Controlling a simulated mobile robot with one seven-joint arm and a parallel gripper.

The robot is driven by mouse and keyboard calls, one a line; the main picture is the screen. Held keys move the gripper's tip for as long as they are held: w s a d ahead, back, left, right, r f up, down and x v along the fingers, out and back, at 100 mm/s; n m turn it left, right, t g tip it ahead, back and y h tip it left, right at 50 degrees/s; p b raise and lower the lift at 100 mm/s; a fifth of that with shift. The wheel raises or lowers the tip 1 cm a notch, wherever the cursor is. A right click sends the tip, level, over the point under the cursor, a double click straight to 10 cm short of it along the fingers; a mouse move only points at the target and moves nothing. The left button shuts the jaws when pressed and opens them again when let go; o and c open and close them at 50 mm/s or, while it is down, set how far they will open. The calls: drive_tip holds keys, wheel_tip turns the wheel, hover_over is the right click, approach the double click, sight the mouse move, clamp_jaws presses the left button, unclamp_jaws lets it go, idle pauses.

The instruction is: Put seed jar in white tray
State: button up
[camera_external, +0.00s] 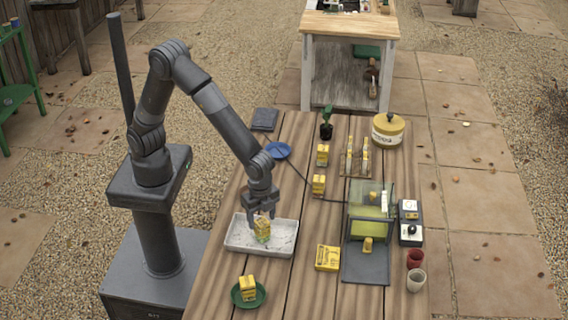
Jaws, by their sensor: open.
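The white tray (235,240) lies on the left part of the wooden table. A small yellow jar-like item with a greenish lower part (262,231), which looks like the seed jar, stands upright in the tray, right of its middle. My gripper (262,212) points down over the tray, its fingers open around the top of this item. The fingers partly hide the item's top, and I cannot tell whether they touch it.
A green dish (260,298) with a yellow box stands in front of the tray. Right of the tray are yellow boxes (319,185), a flat yellow packet (327,258) and a clear-sided stand (366,225). A yellow tin (388,131) stands at the back right.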

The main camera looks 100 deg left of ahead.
wheel_tip(320, 180, up, 7)
drive_tip(key=shift+f, duration=0.1)
drive_tip(key=s+a+r+n+t, duration=0.2)
drive_tip(key=s+a+r+n, duration=0.1)
drive_tip(key=s+a+r, duration=0.5)
drive_tip(key=s+a+r+n+t, duration=0.25)
drive_tip(key=s+a+r, duration=0.3)
drive_tip(key=a, duration=0.55)
drive_tip(key=s+a+r+n+t, duration=0.1)
drive_tip(key=s+a+n, duration=0.3)
drive_tip(key=s, duration=0.4)
drive_tip(key=shift+s+a, duration=0.3)
drive_tip(key=shift+a, duration=0.25)
